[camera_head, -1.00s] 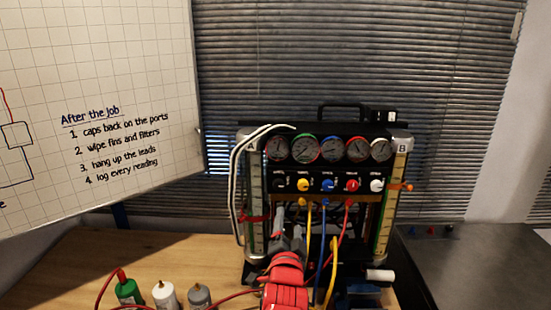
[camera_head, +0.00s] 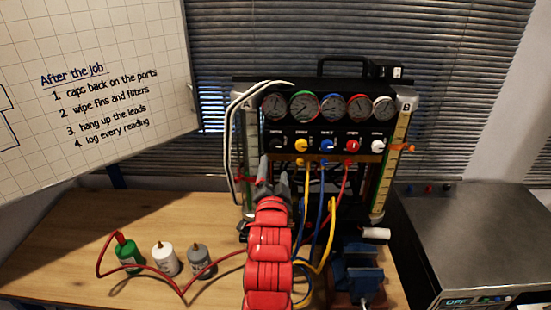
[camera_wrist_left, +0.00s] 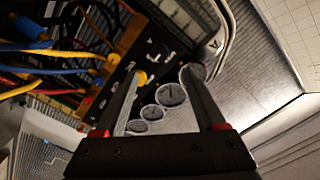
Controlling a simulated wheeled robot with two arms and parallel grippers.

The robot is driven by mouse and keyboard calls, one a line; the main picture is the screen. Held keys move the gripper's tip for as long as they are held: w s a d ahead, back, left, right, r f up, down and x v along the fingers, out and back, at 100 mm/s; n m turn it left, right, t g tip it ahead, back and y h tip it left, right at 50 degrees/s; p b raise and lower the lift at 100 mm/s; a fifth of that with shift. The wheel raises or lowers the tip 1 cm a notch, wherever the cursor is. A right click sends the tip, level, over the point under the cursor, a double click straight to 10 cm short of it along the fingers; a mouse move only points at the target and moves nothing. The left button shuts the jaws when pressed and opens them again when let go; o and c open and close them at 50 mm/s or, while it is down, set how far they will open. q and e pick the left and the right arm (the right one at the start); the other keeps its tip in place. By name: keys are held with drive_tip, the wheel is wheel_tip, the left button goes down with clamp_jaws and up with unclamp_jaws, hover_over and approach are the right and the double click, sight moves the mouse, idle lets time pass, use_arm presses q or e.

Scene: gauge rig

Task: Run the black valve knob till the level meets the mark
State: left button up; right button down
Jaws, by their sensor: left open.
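The black valve knob (camera_head: 277,146) is at the left end of the knob row on the gauge rig's black panel. In the left wrist view the black knob (camera_wrist_left: 157,50), with a white pointer line, lies just beyond the fingertips. My left gripper (camera_head: 273,172) is open just below the knob; no contact shows. In the wrist view its two fingers (camera_wrist_left: 162,75) are apart with nothing held between them. Sight tube A (camera_head: 249,150) stands at the rig's left with a red marker, partly behind my arm. Sight tube B (camera_head: 394,155) at the right has an orange marker (camera_head: 408,148). The liquid level is too small to read.
A yellow knob (camera_head: 302,146) sits right beside the black one; blue, red and white knobs follow. Gauges (camera_head: 304,106) line up above. Hoses (camera_head: 325,215) hang below the panel. Green, white and grey bottles (camera_head: 166,261) stand on the wooden bench at left. A blue vise (camera_head: 358,265) stands at front right.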

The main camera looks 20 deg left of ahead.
sight(276, 146)
use_arm(q)
drive_tip(key=b+x, duration=0.1)
drive_tip(key=x, duration=1)
drive_tip(key=shift+c, duration=0.4)
